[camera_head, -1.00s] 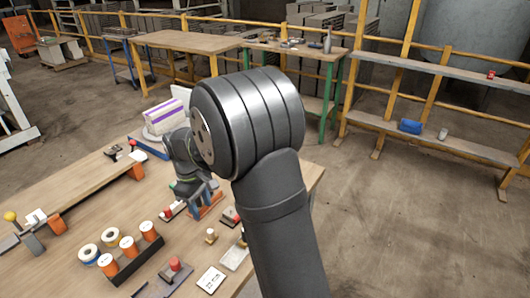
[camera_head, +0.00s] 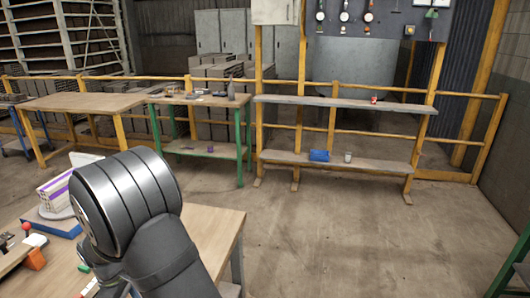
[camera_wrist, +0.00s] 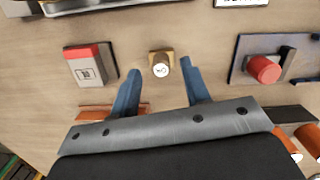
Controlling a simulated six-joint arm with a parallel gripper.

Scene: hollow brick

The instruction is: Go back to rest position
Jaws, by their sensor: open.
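My gripper (camera_wrist: 159,90) shows in the wrist view with its two blue fingers spread apart and nothing between them. It is over the wooden table (camera_wrist: 215,55). A small wooden block with a white round top (camera_wrist: 161,67) is on the table just beyond the fingertips, apart from both. In the head view my dark arm covers part of the table (camera_head: 214,225), and the gripper itself is not clearly visible there.
In the head view a white-and-purple box (camera_head: 55,190) stands left of my arm. Shelves (camera_head: 340,165) and open floor are beyond.

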